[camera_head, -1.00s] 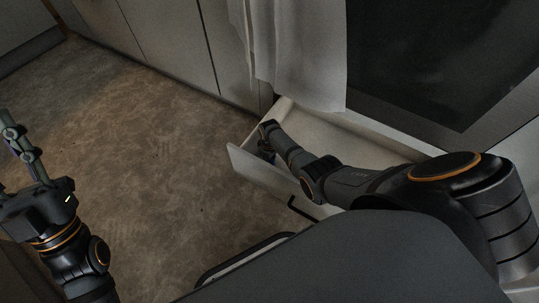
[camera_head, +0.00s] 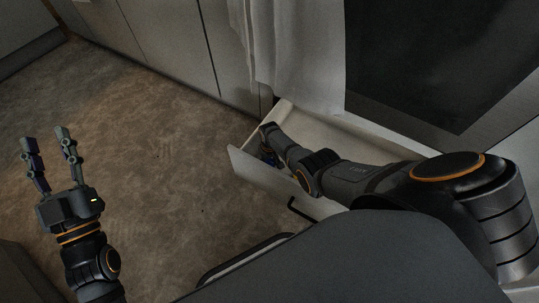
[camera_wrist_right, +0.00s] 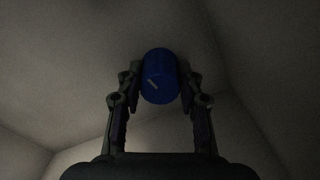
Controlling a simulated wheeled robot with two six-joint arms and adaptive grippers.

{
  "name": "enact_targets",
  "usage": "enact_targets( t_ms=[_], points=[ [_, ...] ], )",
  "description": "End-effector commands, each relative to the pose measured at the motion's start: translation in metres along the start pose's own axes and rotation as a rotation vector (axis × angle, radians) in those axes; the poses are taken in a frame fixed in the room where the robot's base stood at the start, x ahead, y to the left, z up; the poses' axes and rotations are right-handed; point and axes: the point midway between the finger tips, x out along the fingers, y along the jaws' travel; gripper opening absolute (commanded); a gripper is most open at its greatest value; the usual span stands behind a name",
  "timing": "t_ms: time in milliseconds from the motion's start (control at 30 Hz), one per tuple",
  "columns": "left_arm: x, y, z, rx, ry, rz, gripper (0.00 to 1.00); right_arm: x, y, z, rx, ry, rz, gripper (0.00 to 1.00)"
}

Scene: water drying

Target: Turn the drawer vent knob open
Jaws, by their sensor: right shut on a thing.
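The blue vent knob (camera_wrist_right: 159,77) is inside the drawer in the right wrist view, with a short light mark slanting across its face. My right gripper (camera_wrist_right: 159,84) has a finger on each side of the knob and is shut on it. In the head view the open white drawer (camera_head: 243,163) holds the right gripper (camera_head: 267,146) at its left end; a bit of blue shows there, mostly hidden by the gripper. My left gripper (camera_head: 47,145) is open and empty above the floor, its two fingers spread apart.
A pale cloth (camera_head: 290,60) hangs over the back of the drawer. A dark oven-like glass front (camera_head: 430,60) stands at the upper right. White cabinet doors (camera_head: 165,40) line the back. A black drawer handle (camera_head: 302,209) sticks out in front. The brown floor (camera_head: 165,150) at left is clear.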

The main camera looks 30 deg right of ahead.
Motion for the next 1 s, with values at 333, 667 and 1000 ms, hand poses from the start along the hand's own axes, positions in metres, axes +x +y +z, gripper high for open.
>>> enact_targets(
  t_ms=[333, 667, 1000],
  points=[
    [0.0, 0.0, 0.0, -0.001, -0.001, -0.001, 0.4, 0.0, 0.0, 0.0, 0.001, 0.0, 0.001, 0.05],
    [0.0, 0.0, 0.0, -0.001, 0.0, -0.001, 0.4, 0.0, 0.0, 0.0, 0.0, 0.0, 0.0, 0.59],
    [-0.001, 0.0, 0.001, 0.0, -0.002, 0.001, 0.4, -0.013, 0.001, -0.001, 0.0, 0.003, 0.001, 0.59]
  ],
)
